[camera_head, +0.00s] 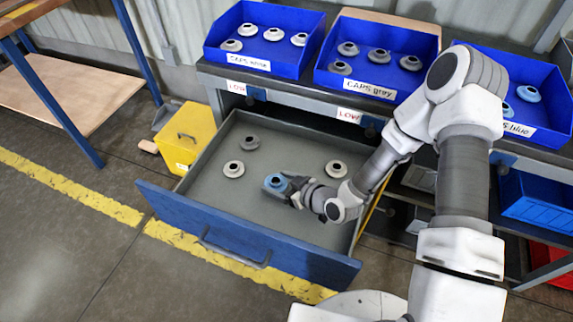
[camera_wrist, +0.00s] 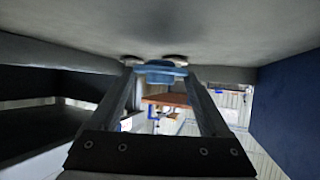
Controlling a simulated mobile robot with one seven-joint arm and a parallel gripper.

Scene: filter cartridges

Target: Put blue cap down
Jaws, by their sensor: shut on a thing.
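The blue cap (camera_head: 275,182) is held at the tip of my gripper (camera_head: 286,184), over or in the open drawer (camera_head: 222,205); I cannot tell whether it touches the drawer floor. In the wrist view the blue cap (camera_wrist: 160,70) sits between the two fingertips of my gripper (camera_wrist: 160,74), which is shut on it. Two white caps, one at left (camera_head: 234,169) and one at right (camera_head: 336,168), and a grey cap (camera_head: 250,142) lie on the drawer floor. A blue bin labelled for blue caps (camera_head: 540,128) stands at upper right, partly hidden by my arm.
Blue bins of white caps (camera_head: 248,64) and grey caps (camera_head: 367,85) stand on the bench above the drawer. The drawer's blue front (camera_head: 240,236) and side walls rise around its floor. A yellow box (camera_head: 187,135) stands on the floor to the left. The drawer's left front floor is clear.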

